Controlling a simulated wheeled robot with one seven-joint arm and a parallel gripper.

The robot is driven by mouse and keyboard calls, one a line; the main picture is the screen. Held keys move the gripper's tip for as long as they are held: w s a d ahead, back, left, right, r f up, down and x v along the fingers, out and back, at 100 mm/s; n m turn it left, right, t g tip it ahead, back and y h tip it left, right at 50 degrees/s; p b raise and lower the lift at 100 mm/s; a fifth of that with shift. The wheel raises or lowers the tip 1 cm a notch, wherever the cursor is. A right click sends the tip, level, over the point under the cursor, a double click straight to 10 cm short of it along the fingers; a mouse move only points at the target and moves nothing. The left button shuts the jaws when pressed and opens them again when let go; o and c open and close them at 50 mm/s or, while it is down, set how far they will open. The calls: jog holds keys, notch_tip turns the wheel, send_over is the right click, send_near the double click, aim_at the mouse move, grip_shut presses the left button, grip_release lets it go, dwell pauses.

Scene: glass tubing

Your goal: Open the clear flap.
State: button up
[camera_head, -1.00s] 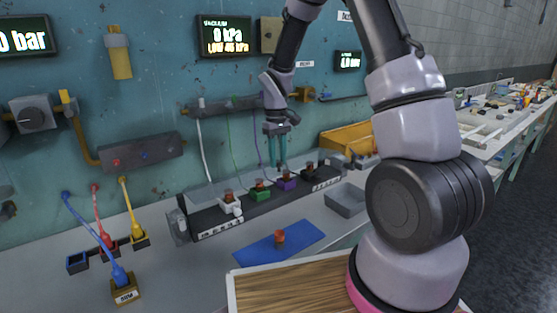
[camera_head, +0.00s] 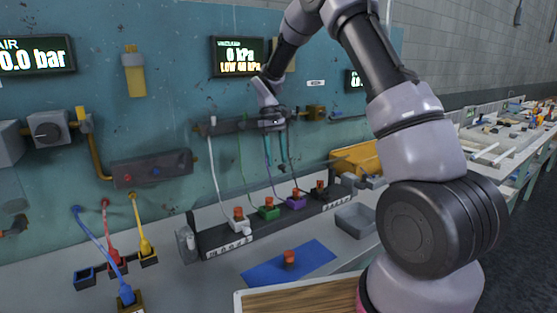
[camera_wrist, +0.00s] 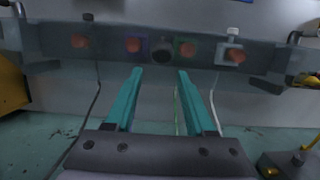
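A long dark rack (camera_head: 225,238) holds a row of white, green, purple and black blocks with orange-brown tops. The clear flap is hard to make out in the head view. In the wrist view, a hazy see-through grey band (camera_wrist: 108,41) lies across the row and seems to be the flap. It looks down over the blocks, though I cannot tell for sure. My gripper (camera_head: 277,168) hangs above and behind the rack, pointing down. It also shows in the wrist view (camera_wrist: 160,75), its teal fingers apart with nothing between them. I see no contact with the rack.
A wall pipe (camera_head: 235,125) with thin hanging tubes runs close behind my gripper. A blue mat (camera_head: 270,268) with an orange-topped piece, a grey tray (camera_head: 355,220) and a wooden board (camera_head: 300,300) lie in front. Coloured cables (camera_head: 97,240) stand at left.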

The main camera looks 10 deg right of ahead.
dwell(0.3)
jog(key=v, duration=1)
jog(key=shift+r, duration=0.35)
jog(key=shift+w, duration=0.15)
